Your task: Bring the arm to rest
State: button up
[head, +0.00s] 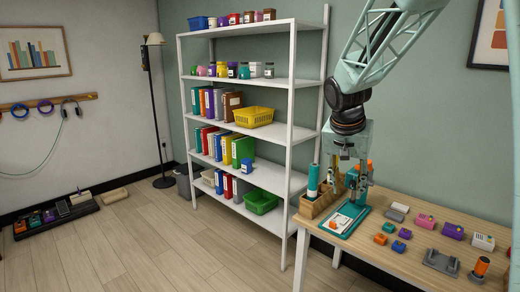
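My arm (385,45) is pale green and comes down from the upper right of the head view, bent at a black joint. My gripper (349,183) points down above the back left part of the wooden table (400,262). Its two fingers are apart, and I see nothing held between them. Behind and below it are a wooden organizer (312,208) with a teal cylinder (313,180) and a teal clipboard (346,220) with paper. I cannot tell how far the fingertips are above these.
Small orange, purple, blue and grey items lie across the table, including a grey holder (440,262) and an orange-topped tool (481,266). A white shelf (292,110) with binders, jars and baskets stands left of the arm.

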jog(key=s+a+r+n, duration=0.1)
jog(key=s+r, duration=0.2)
jog(key=s, duration=0.3)
jog(key=s+r+n, duration=0.1)
jog(key=s+r, duration=0.3)
jog(key=s, duration=0.3)
jog(key=s+a+n+y, duration=0.1)
jog(key=s+a+n, duration=0.1)
jog(key=s, duration=1.5)
jog(key=s+a+n+y, duration=0.1)
jog(key=s+a+n, duration=0.1)
jog(key=s, duration=1.5)
jog(key=shift+s+a+r+t+y, duration=0.3)
jog(key=shift+a+r, duration=0.15)
jog(key=shift+a, duration=0.3)
